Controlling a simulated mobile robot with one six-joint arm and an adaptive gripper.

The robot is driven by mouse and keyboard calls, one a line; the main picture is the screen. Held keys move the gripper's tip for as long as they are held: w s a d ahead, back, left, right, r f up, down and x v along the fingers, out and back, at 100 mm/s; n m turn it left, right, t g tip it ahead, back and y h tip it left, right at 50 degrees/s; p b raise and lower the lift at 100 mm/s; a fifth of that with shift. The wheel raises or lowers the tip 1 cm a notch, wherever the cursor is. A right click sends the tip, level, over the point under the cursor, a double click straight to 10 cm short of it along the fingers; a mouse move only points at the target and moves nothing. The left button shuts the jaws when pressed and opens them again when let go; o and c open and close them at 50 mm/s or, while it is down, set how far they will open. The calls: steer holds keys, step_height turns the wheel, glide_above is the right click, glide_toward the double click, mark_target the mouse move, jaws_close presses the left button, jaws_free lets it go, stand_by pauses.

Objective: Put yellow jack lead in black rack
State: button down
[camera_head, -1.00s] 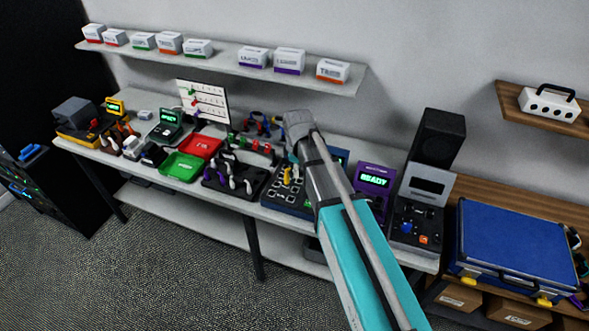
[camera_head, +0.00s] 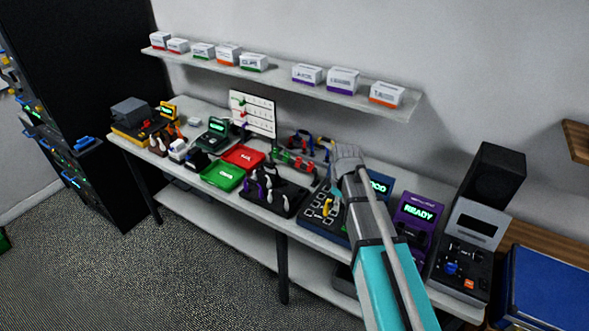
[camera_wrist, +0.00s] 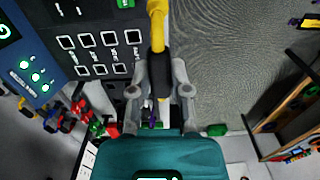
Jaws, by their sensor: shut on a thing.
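The yellow jack lead (camera_wrist: 157,28) is between the fingers of my gripper (camera_wrist: 160,65) in the wrist view, which is shut on it. In the head view a small yellow part of the lead (camera_head: 327,207) shows beside my arm, over the blue panel (camera_head: 318,231) with square sockets; my fingers are hidden there. I cannot tell whether the lead touches the panel. A low black rack (camera_head: 283,210) with purple, white and black leads stands on the bench just left of the panel. A tall black cabinet (camera_head: 100,60) stands at the far left.
Red (camera_head: 243,156) and green (camera_head: 222,176) trays lie left of the low rack. A purple READY device (camera_head: 416,212) and a black speaker (camera_head: 493,175) stand right of my arm. A shelf of boxes (camera_head: 290,86) runs above. The floor before the bench is clear.

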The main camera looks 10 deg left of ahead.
step_height(320, 180, down, 6)
steer(key=b, duration=0.4)
steer(key=shift+b, duration=0.4)
